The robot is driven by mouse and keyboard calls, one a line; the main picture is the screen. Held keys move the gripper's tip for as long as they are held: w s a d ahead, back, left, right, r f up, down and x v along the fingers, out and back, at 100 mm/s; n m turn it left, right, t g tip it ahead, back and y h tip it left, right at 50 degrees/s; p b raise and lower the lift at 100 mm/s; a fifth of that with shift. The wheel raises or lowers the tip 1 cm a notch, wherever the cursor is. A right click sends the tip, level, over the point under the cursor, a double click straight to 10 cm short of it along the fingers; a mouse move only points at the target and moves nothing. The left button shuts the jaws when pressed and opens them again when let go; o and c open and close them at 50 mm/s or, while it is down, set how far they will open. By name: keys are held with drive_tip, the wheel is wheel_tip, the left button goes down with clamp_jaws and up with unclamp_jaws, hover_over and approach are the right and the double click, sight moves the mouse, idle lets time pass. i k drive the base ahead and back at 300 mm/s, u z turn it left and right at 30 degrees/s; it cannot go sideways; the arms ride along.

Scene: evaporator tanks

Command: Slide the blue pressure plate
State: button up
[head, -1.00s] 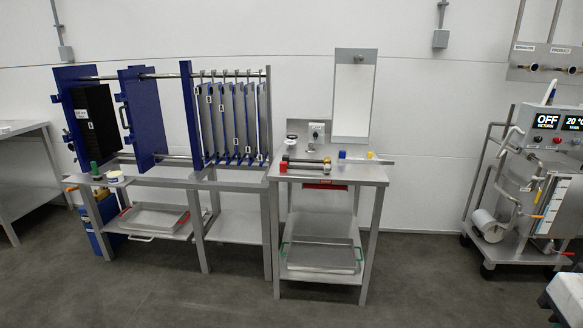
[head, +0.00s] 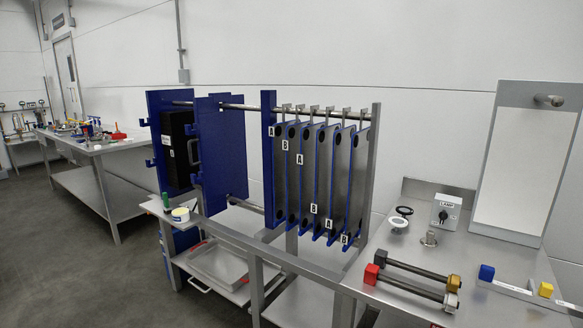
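Blue upright plates hang along a steel top bar (head: 238,106) in the head view. The middle blue plate (head: 224,150) has a handle (head: 193,151) on its left side and looks like the pressure plate. It stands apart from the narrower blue plate (head: 268,165) to its right, with an open gap between them. Left of it is another blue plate (head: 157,105) with a black block (head: 176,148) in front. Several grey plates with blue edges (head: 309,175), labelled A and B, hang at the right end. My gripper is not in view.
A tray (head: 218,262) lies on the lower shelf. A long table (head: 105,175) stands left. Floor (head: 70,270) at front left is clear.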

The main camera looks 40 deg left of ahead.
sight(221, 140)
drive_tip(key=i, duration=0.3)
drive_tip(key=u, duration=2.9)
drive_tip(key=i, duration=2.6)
drive_tip(key=z, duration=1.6)
